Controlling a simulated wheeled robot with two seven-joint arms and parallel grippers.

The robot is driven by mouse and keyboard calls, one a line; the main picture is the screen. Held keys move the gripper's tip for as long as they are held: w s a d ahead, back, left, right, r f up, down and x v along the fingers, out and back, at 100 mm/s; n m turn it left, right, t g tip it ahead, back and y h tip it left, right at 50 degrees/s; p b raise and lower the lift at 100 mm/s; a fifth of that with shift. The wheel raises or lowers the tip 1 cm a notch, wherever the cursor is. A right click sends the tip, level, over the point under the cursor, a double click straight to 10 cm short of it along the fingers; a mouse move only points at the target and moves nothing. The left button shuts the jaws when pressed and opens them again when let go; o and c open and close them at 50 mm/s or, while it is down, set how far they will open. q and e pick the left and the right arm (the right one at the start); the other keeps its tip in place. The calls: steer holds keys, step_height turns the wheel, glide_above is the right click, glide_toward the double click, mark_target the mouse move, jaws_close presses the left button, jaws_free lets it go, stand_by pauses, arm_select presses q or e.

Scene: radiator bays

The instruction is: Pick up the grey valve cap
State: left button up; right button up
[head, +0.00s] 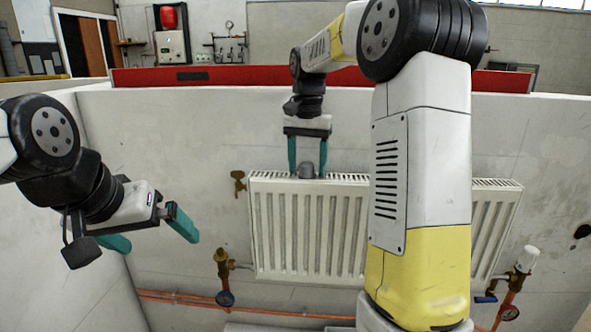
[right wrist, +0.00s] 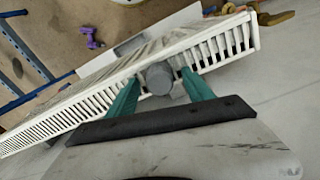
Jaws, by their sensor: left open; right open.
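The grey valve cap (head: 307,170) sits on the top edge of the white radiator (head: 290,225), near its left half. In the right wrist view the cap (right wrist: 160,78) shows as a grey round piece between the fingers. My right gripper (head: 307,170) is above the radiator with its teal fingers pointing down, open, one on each side of the cap. The fingers look apart from the cap in the right wrist view (right wrist: 160,95). My left gripper (head: 155,240) is open and empty in front of the left wall, well away from the radiator.
A brass valve (head: 239,183) is at the radiator's upper left. Another valve (head: 221,262) stands on the lower left pipe, and a white-capped valve (head: 527,258) at the lower right. A red strip (head: 240,76) runs along the wall top. My right arm hides part of the radiator.

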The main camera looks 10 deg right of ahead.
jaws_close()
steer(key=shift+r, duration=0.15)
